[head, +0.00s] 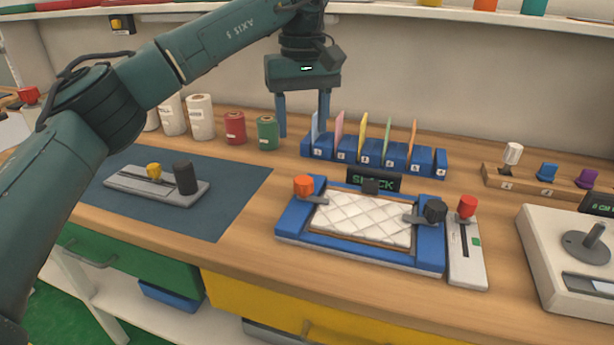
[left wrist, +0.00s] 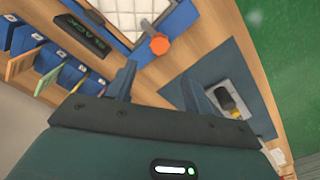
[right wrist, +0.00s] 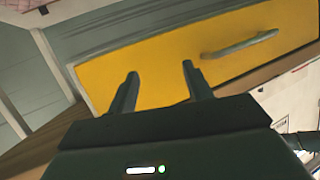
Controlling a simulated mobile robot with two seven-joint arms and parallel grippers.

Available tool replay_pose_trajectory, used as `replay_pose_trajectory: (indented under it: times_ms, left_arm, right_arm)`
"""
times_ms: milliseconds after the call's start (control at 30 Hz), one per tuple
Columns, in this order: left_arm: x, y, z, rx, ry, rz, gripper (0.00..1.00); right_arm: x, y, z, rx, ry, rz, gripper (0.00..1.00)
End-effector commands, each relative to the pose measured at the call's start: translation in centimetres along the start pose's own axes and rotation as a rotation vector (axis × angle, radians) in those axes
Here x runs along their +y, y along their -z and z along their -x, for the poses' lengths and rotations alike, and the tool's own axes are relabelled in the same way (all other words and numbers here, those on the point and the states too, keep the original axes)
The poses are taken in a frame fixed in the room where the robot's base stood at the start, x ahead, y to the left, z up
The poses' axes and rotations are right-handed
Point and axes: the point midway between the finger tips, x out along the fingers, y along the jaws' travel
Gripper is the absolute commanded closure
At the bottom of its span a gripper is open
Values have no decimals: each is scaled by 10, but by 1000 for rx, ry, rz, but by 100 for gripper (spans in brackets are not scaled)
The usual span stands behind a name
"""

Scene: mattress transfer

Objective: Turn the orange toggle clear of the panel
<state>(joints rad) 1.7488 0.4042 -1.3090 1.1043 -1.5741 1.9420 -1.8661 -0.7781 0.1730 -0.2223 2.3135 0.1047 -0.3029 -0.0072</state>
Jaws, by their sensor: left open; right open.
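The orange toggle (head: 303,186) sits on the left side of a blue frame (head: 293,221). Its short grey bar points right and seems to reach the edge of the white quilted panel (head: 362,219). The toggle's orange knob also shows in the left wrist view (left wrist: 159,45), beyond the fingertips. A black toggle (head: 435,211) at the frame's right has its bar over the panel. My left gripper (head: 303,118) is open and empty, above and behind the orange toggle, near the card rack. My right gripper (right wrist: 160,72) is open and empty, facing a yellow drawer front; the head view does not show it.
A blue rack (head: 374,160) with several coloured cards stands behind the frame. A black display sign (head: 374,182) stands at the frame's back edge. A red-knobbed slider (head: 467,250) is at its right. Spools (head: 267,133) and a blue mat (head: 235,190) lie left.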

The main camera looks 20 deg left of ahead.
Motion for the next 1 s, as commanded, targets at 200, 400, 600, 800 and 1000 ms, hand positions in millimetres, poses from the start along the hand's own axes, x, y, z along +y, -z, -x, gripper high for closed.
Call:
replay_pose_trajectory:
  times_ms: [200,400,600,800,1000]
  left_arm:
    - [0,0,-50,-4,1,1,48]
    - [0,-1,-87,-5,0,0,48]
    - [0,-1,-109,-3,-3,1,48]
    - [1,-1,-114,-3,-3,1,48]
    - [1,-1,-114,-3,-3,1,49]
  right_arm:
    - [2,-3,2,13,-6,9,50]
    - [3,-1,5,28,-8,13,50]
    - [4,2,6,42,-10,17,50]
    - [4,1,6,38,-11,17,50]
    - [4,0,7,37,-12,18,50]
